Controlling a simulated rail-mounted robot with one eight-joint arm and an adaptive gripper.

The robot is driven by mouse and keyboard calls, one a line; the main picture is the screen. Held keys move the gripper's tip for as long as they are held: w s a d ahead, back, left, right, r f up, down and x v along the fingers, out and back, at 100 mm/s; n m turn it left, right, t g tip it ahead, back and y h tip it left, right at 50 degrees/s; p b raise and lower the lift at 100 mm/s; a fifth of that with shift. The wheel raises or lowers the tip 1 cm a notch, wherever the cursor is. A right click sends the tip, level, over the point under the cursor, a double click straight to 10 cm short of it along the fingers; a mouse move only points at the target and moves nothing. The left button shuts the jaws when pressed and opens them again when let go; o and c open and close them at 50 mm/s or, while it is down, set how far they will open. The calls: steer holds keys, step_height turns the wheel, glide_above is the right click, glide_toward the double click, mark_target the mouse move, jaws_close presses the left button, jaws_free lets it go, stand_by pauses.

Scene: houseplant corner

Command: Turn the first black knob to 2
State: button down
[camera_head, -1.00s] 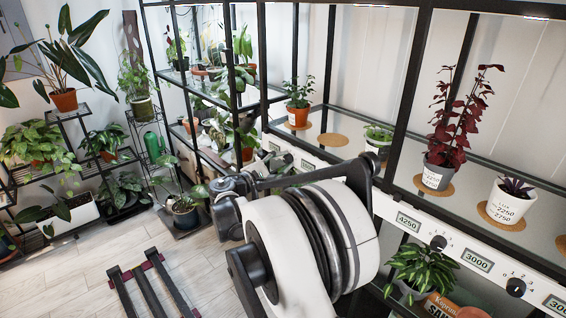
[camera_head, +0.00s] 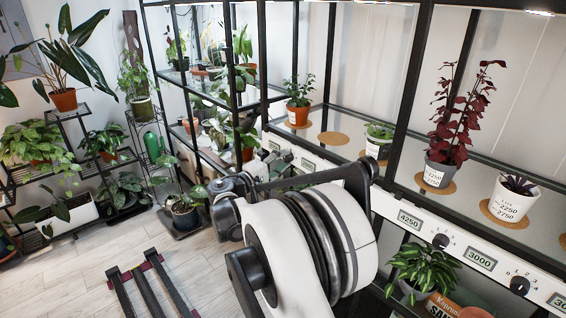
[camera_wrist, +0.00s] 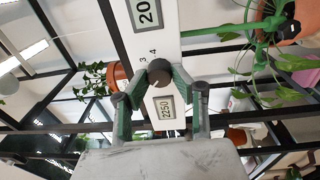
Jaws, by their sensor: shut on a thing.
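In the wrist view, my gripper (camera_wrist: 160,82) is shut on a dark round knob (camera_wrist: 159,68) on a white panel strip. One finger is on each side of the knob. The digits 3 and 4 show beside it; its pointer mark and the other digits are hidden. In the head view, my gripper (camera_head: 277,160) is at the far part of the shelf panel, small and mostly hidden behind my arm.
Two more black knobs, one by the 4250 display (camera_head: 440,241) and one by the 3000 display (camera_head: 520,285), are on the nearer panel. Potted plants, including a red-leaved one (camera_head: 437,174), stand on the shelf above. Black shelf posts (camera_head: 408,90) rise near my arm.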

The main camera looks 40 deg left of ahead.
steer(key=m, duration=0.5)
steer(key=shift+b, duration=0.3)
steer(key=m+h, duration=0.1)
steer(key=m, duration=0.3)
steer(key=shift+m, duration=0.5)
steer(key=c, duration=1.4)
jaws_free()
steer(key=shift+c, duration=0.2)
steer(key=shift+s, duration=0.1)
steer(key=s+a, duration=0.1)
steer(key=s, duration=1)
steer(key=shift+s+a+f, duration=0.35)
steer(key=shift+a+f, duration=0.05)
steer(key=shift+f, duration=0.05)
